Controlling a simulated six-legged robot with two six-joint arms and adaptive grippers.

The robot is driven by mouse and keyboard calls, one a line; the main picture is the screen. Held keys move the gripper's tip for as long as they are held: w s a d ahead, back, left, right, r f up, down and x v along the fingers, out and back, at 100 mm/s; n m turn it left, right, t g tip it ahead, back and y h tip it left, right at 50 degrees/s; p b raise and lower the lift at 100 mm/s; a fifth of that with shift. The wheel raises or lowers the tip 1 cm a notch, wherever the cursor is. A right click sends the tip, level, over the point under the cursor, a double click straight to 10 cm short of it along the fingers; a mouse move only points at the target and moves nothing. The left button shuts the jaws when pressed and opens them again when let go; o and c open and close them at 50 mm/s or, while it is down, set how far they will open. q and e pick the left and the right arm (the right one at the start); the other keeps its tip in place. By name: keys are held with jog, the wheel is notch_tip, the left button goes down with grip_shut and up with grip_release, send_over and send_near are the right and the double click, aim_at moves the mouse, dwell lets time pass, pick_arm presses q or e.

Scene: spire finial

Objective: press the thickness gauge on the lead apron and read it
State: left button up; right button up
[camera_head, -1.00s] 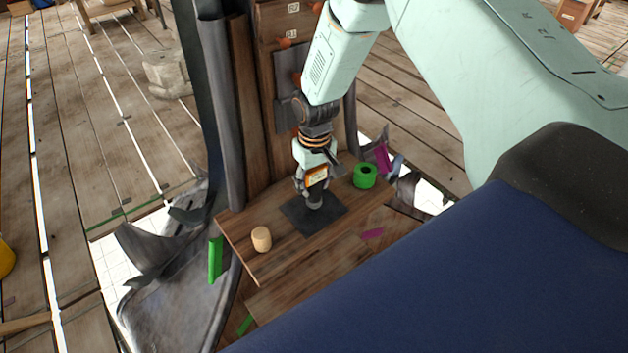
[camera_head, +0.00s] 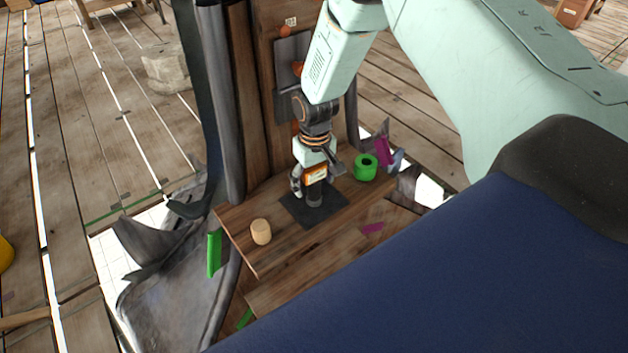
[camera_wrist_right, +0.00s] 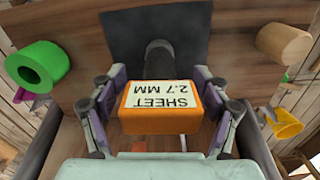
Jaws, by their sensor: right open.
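An orange gauge (camera_head: 316,174) sits between the fingers of my right gripper (camera_head: 314,182). In the right wrist view the gauge (camera_wrist_right: 165,122) has a white label reading "SHEET 2.7 MM". My right gripper (camera_wrist_right: 160,88) is open, with one finger on each side of the gauge; I cannot tell whether they touch it. A dark round post (camera_wrist_right: 158,58) runs from behind the gauge to a dark square sheet (camera_head: 330,207) on the wooden board. It appears to meet the sheet; the exact contact is unclear. My left gripper is not in view.
The wooden board (camera_head: 263,257) carries a tan cylinder (camera_head: 261,232) on the left and a green ring-shaped roll (camera_head: 365,168) on the right. Crumpled grey sheeting (camera_head: 180,295) hangs beside the board. A wooden post (camera_head: 262,120) rises behind. Bare board lies between cylinder and sheet.

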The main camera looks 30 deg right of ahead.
dwell(0.3)
notch_tip(320, 180, up, 12)
jog(key=shift+d, duration=0.1)
dwell(0.4)
jog(key=shift+s+f, duration=0.1)
jog(key=shift+f, duration=0.45)
notch_tip(320, 180, down, 11)
jog(key=shift+f, duration=0.1)
jog(key=shift+r+p, duration=0.4)
jog(key=shift+r, duration=0.25)
jog(key=shift+r+p, duration=0.35)
jog(key=shift+r, duration=0.35)
